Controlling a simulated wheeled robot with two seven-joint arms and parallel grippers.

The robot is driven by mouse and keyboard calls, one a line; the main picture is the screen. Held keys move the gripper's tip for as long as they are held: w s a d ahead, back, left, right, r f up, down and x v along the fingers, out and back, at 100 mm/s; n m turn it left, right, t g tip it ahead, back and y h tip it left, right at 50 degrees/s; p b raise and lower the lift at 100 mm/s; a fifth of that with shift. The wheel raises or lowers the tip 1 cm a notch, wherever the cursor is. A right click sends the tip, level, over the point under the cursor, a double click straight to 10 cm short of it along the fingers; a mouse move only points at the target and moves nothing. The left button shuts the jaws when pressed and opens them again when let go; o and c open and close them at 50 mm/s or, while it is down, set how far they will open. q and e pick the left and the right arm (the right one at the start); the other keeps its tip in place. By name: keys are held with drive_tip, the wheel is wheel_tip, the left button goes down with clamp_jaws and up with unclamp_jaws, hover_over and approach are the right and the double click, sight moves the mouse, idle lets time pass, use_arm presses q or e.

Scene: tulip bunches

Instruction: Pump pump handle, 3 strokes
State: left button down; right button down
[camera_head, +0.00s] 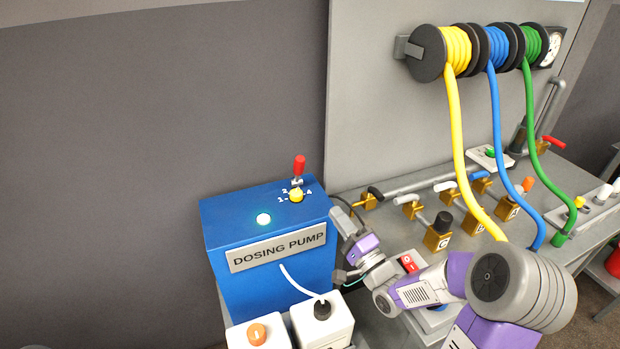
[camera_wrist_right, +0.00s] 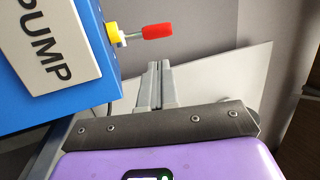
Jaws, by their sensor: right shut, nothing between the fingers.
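The blue dosing pump (camera_head: 232,215) stands at the lower middle of the head view, with a red-gripped handle (camera_head: 299,164) upright on its top. The handle also shows in the right wrist view (camera_wrist_right: 157,31), lying sideways in that picture. My right gripper (camera_head: 335,214) is beside the pump's right side, lower than the handle and apart from it. Its fingers (camera_wrist_right: 160,68) are together with nothing between them. My left gripper is not in view.
White canisters (camera_head: 322,323) stand in front. Yellow (camera_head: 455,130), blue and green hoses hang from reels to the bench at right. The grey wall at left is clear.

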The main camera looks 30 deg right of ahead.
sight(304, 168)
drive_tip(key=b+x, duration=0.1)
drive_tip(key=x, duration=1.1)
drive_tip(key=shift+w+f+b, duration=0.1)
drive_tip(key=shift+b, duration=0.2)
drive_tip(key=shift+w, duration=0.3)
drive_tip(key=shift+r, duration=0.2)
